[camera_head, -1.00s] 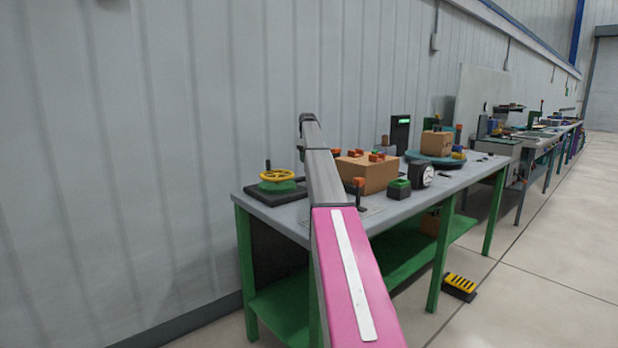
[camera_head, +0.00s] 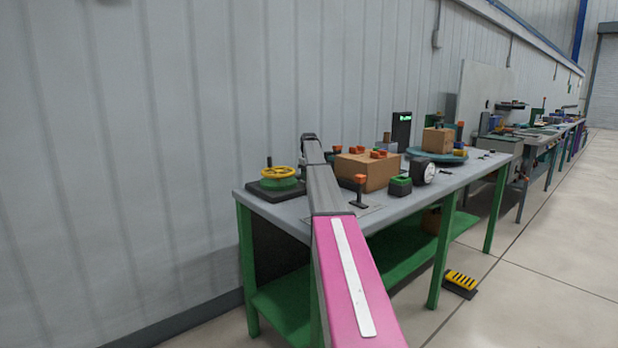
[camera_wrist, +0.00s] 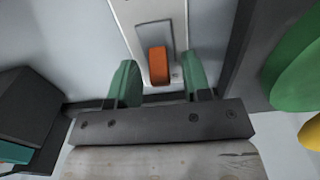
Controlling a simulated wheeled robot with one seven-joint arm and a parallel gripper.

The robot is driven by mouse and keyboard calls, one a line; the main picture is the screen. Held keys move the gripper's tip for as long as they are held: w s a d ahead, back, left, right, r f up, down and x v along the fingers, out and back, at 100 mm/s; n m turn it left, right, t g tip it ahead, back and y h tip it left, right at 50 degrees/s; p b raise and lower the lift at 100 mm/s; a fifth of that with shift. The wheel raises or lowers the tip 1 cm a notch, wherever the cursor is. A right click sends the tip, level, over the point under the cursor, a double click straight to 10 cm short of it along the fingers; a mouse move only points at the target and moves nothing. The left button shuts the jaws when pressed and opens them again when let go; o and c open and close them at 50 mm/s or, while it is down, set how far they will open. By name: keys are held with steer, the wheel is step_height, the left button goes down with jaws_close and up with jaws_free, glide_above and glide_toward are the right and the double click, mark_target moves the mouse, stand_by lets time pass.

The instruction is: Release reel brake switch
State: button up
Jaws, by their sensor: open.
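An orange switch lever (camera_wrist: 158,65), which I take to be the reel brake switch, sits in a grey slot on a pale plate (camera_wrist: 128,12) in the wrist view. My gripper (camera_wrist: 160,82) is open, with one green finger on each side of the orange lever. Gaps show between the lever and both fingers, and nothing is held. Whether the lever is level with the fingertips or beyond them is hard to tell. In the head view my arm hides the gripper and this switch.
The bench (camera_head: 235,195) carries a yellow handwheel (camera_head: 278,173), a cardboard box (camera_head: 366,172), an orange-topped lever (camera_head: 360,190), a green button box (camera_head: 400,186) and a round gauge (camera_head: 424,172). A yellow pedal (camera_head: 461,282) lies on the floor. The wall is close behind.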

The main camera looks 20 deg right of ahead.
jaws_close()
steer(key=shift+s, duration=0.1)
steer(key=t, duration=0.1)
steer(key=s+t+y, duration=0.1)
steer(key=t, duration=0.1)
steer(key=shift+s+d+r, duration=0.1)
steer(key=shift+s+d, duration=0.05)
steer(key=shift+d, duration=0.05)
steer(key=t, duration=0.1)
steer(key=t+y, duration=0.1)
steer(key=t, duration=0.1)
steer(key=s+t, duration=0.1)
steer(key=shift+d+t+y, duration=0.3)
steer(key=shift+y, duration=0.1)
stand_by(0.4)
